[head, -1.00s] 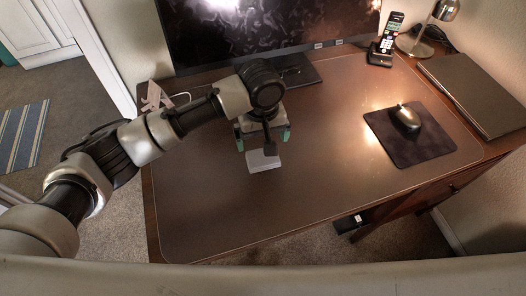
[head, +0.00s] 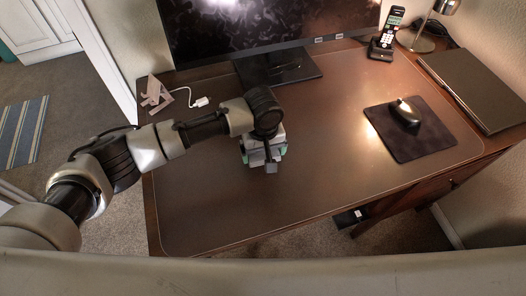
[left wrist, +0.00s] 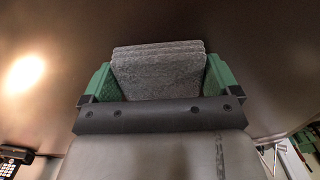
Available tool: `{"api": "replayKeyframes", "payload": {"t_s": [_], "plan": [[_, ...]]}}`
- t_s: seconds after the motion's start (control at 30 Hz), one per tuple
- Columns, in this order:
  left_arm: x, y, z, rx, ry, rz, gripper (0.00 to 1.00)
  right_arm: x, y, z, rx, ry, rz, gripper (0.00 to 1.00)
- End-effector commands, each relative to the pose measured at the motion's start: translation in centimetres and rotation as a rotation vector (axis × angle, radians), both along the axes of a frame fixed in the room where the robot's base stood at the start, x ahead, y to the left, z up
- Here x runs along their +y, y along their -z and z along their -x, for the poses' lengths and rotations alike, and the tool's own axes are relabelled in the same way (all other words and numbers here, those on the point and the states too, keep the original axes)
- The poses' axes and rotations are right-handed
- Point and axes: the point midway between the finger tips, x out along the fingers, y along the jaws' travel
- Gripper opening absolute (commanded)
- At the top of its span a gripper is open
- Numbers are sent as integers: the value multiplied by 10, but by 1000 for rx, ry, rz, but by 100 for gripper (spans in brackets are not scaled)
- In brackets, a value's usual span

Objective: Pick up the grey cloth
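The grey cloth (left wrist: 158,75) shows in the left wrist view as a folded, layered pad between the two green fingers of my left gripper (left wrist: 160,83). In the head view, my left gripper (head: 264,152) is down at the cloth on the left-middle of the desk. Its fingers are wide apart, one on each side of the cloth. They are very close to the cloth's sides, and whether they touch it is unclear. The gripper and wrist hide most of the cloth in the head view. My right gripper is not in view.
The desk blotter (head: 330,170) is clear in front and to the right. A mouse (head: 405,113) sits on a dark pad (head: 425,145). A monitor (head: 265,30), phone (head: 387,35), lamp (head: 425,35), laptop (head: 478,88) and small stand (head: 155,93) line the back and sides.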

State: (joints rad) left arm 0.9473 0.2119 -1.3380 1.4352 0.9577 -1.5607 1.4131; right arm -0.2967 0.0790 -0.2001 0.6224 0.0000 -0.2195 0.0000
Motion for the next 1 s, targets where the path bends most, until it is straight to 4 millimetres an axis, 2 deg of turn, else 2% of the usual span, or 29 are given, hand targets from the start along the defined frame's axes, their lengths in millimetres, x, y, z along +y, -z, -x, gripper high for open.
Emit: {"api": "replayKeyframes", "payload": {"t_s": [0.03, 0.13, 0.47, 0.63, 0.77, 1.0], "plan": [[0, 0, 0, 0, 0, 0, 83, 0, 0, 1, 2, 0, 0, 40], [0, 0, 0, 0, 0, 0, 68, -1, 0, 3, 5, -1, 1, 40], [0, -4, 0, 0, 0, 0, 67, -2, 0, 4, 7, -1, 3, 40], [0, -20, 0, -1, -1, 2, 67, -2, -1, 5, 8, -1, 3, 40], [-1, -44, 0, -2, 0, 3, 67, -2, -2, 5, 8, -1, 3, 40], [-46, -75, 36, 1, 6, 5, 67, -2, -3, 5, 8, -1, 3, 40]]}}
